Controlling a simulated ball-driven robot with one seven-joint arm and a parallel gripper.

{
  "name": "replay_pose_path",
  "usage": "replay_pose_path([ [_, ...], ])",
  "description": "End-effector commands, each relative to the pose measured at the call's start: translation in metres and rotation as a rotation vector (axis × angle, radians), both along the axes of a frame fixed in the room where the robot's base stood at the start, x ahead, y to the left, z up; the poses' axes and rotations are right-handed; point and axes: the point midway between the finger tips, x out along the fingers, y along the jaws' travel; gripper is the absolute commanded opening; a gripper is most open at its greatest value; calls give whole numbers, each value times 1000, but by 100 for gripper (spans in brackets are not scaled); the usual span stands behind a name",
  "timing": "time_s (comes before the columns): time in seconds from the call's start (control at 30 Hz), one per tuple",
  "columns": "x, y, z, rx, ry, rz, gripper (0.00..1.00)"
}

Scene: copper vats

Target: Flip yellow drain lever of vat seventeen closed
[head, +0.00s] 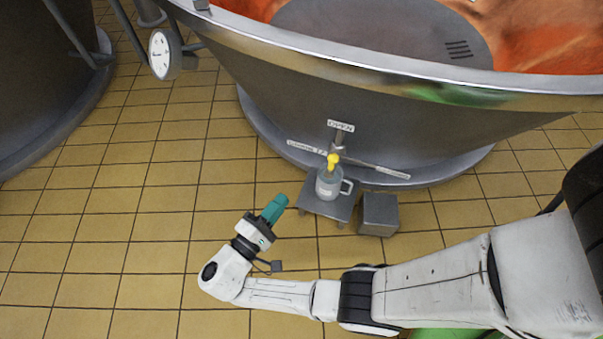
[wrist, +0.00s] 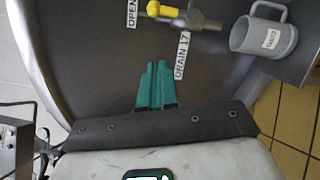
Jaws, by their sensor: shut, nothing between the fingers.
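The yellow drain lever (head: 333,159) sits on a metal drain valve low on the copper vat's grey outer wall (head: 420,135). In the wrist view the yellow lever (wrist: 163,10) is at the top, its yellow end beside the OPEN label (wrist: 131,12). The DRAIN 17 label (wrist: 181,55) is below the valve (wrist: 197,20) there. My gripper (head: 281,200) has teal fingers, shut and empty, left of and apart from the lever. In the wrist view my gripper (wrist: 158,66) points toward the vat wall.
A grey mug (head: 328,184) stands on a small low stand (head: 312,204) under the valve. A grey box (head: 379,214) is right of the stand. A round dial (head: 162,54) is at upper left. The tiled floor (head: 150,190) left of my gripper is clear.

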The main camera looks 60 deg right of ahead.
Motion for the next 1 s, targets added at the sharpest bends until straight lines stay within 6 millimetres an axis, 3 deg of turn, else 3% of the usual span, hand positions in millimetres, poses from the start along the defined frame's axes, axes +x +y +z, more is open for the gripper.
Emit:
replay_pose_path([
  [0.43, 0, -1, 0, -4, -1, 1, 0],
  [1.0, 0, -24, 2, -3, 0, -3, 0],
])
